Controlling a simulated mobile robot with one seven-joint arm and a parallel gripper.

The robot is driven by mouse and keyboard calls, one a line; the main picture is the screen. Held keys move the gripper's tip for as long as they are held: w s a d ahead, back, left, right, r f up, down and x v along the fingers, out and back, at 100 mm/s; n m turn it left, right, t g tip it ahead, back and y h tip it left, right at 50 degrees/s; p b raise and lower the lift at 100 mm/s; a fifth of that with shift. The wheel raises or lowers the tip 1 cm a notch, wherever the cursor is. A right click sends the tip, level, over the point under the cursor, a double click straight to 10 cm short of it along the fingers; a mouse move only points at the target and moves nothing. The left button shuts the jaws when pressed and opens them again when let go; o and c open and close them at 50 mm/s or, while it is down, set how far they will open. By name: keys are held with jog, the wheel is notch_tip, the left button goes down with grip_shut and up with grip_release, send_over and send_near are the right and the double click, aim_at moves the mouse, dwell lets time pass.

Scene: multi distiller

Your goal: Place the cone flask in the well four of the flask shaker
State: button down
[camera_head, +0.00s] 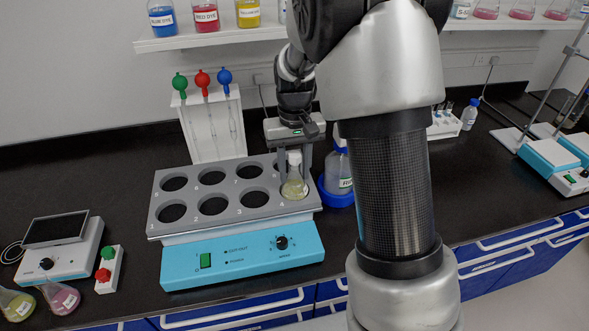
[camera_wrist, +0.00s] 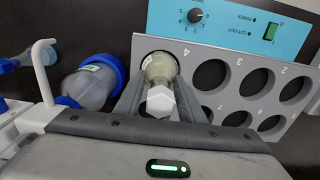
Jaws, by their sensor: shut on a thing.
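The cone flask (camera_head: 294,186) holds pale yellow liquid and stands upright at well four of the flask shaker (camera_head: 240,255), at the front right corner of its grey rack. In the wrist view the flask (camera_wrist: 161,68) sits over the well marked 4, its neck toward me. How deep its base sits in the well is hidden. My gripper (camera_head: 295,158) comes from above with its fingers on both sides of the flask's neck, shut on it. In the wrist view the gripper (camera_wrist: 160,98) also shows around the neck. The other visible wells of the shaker (camera_wrist: 190,55) are empty.
A bottle in a blue holder (camera_head: 338,185) stands close to the right of the shaker. A white pipette stand (camera_head: 212,125) with coloured bulbs is behind it. A balance-like device (camera_head: 60,245) and two flasks (camera_head: 60,297) are at the left.

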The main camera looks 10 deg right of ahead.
jog(key=c, duration=1.2)
grip_release()
jog(key=shift+o, duration=0.2)
